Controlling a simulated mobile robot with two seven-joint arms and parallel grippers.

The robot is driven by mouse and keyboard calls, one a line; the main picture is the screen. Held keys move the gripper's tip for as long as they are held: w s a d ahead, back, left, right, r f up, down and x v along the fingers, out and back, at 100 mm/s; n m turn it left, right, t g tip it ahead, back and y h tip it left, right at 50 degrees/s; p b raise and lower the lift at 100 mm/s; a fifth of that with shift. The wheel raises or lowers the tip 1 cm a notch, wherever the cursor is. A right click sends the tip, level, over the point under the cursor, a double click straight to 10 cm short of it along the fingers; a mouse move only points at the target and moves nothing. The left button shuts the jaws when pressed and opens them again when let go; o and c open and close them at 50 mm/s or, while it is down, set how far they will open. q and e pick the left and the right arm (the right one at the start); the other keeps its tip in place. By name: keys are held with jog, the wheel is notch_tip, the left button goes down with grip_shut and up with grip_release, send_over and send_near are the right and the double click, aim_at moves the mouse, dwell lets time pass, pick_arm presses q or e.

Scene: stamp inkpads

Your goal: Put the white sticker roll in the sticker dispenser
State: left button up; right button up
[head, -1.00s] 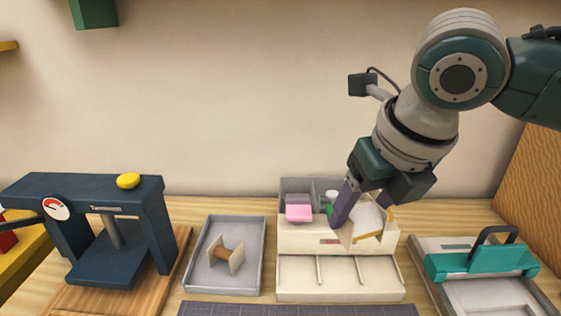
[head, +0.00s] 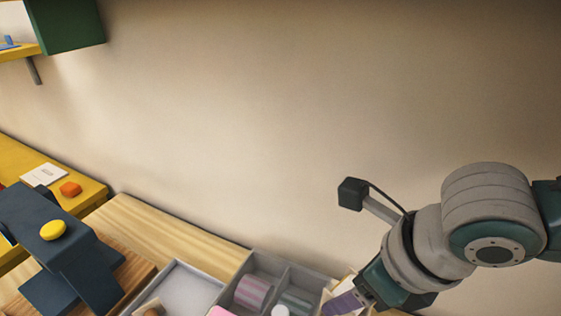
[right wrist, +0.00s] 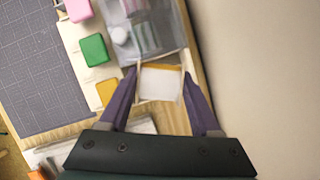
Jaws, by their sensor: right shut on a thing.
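My right gripper (right wrist: 160,76) has one purple finger on each side of a pale, flat-sided piece. A white surface, which looks like the white sticker roll (right wrist: 160,84), shows between the pale sides, with a yellow strip (right wrist: 162,67) at the far edge. I cannot tell whether these sides and strip belong to the sticker dispenser or whether the roll sits inside it. In the head view the gripper (head: 348,304) is at the bottom edge, partly cut off, beside a grey divided tray (head: 243,263). My left gripper is not in view.
Striped rolls (head: 253,292) lie in the grey tray. Pink (right wrist: 78,10), green (right wrist: 94,50) and orange (right wrist: 108,92) pads sit beside it, near a dark grid mat (right wrist: 35,75). A dark blue press (head: 60,255) stands left. The wall is close on the far side.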

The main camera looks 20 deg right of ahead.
jog(key=shift+a+f+b, duration=0.1)
jog(key=shift+f+b, duration=0.5)
jog(key=shift+f, duration=0.05)
notch_tip(320, 180, down, 4)
jog(key=b, duration=0.4)
jog(key=shift+f, duration=0.1)
jog(key=shift+f+b, duration=1.85)
jog(key=shift+f, duration=0.45)
jog(key=o, duration=1.5)
jog(key=shift+c, duration=0.2)
